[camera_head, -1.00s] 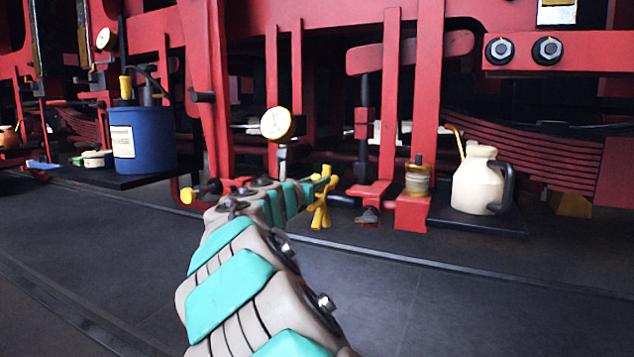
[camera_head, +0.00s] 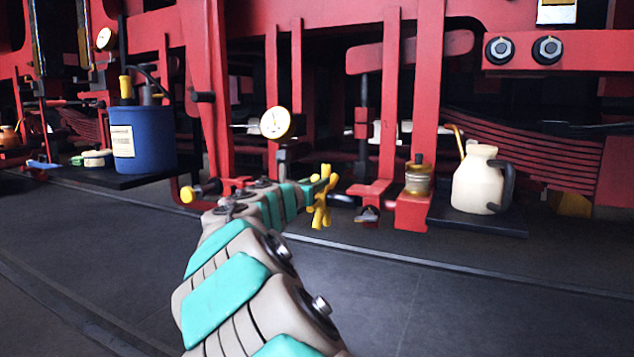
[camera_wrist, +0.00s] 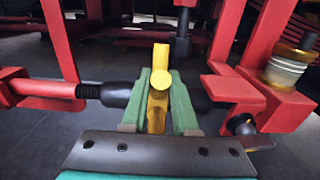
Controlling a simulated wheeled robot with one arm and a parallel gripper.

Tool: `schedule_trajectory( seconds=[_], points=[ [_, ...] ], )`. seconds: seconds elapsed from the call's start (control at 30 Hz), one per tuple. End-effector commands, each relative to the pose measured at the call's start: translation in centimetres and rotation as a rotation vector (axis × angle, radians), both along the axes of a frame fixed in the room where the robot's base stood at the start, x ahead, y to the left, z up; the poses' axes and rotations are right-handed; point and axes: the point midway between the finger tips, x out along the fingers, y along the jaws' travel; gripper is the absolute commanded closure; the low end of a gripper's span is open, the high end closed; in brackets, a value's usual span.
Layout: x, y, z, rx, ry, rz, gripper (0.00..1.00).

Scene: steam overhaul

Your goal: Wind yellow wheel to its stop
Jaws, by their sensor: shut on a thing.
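The yellow wheel (camera_head: 322,197) is a small spoked handwheel on the pipework, under the round gauge in the head view. In the wrist view the yellow wheel (camera_wrist: 160,80) shows edge-on, with its hub facing the camera. My gripper (camera_wrist: 158,100) has its green fingers on both sides of a yellow spoke, shut on it. In the head view my gripper (camera_head: 312,190) reaches the wheel from the left, and my arm hides part of the pipe behind. A white-faced gauge (camera_head: 276,123) with a yellow rim stands above the wheel.
Red frame posts (camera_head: 390,100) rise close behind the wheel. A brass-and-glass oil cup (camera_head: 418,178) and a cream jug (camera_head: 478,182) on a dark tray stand to the right. A blue drum (camera_head: 150,140) stands left. The dark floor in front is clear.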

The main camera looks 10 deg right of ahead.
Motion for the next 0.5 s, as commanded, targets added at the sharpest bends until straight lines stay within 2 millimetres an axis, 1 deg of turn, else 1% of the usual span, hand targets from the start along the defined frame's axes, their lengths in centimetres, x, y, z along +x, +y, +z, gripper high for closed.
schedule_trajectory(
  seconds=[0.03,0.1,0.5],
  points=[
    [-0.1,0.0,-0.5,0.001,0.003,-0.002,1.00],
    [-0.3,0.1,-0.9,0.000,0.004,-0.002,1.00],
    [-1.5,1.0,-3.0,0.001,0.002,-0.001,1.00]
  ],
)
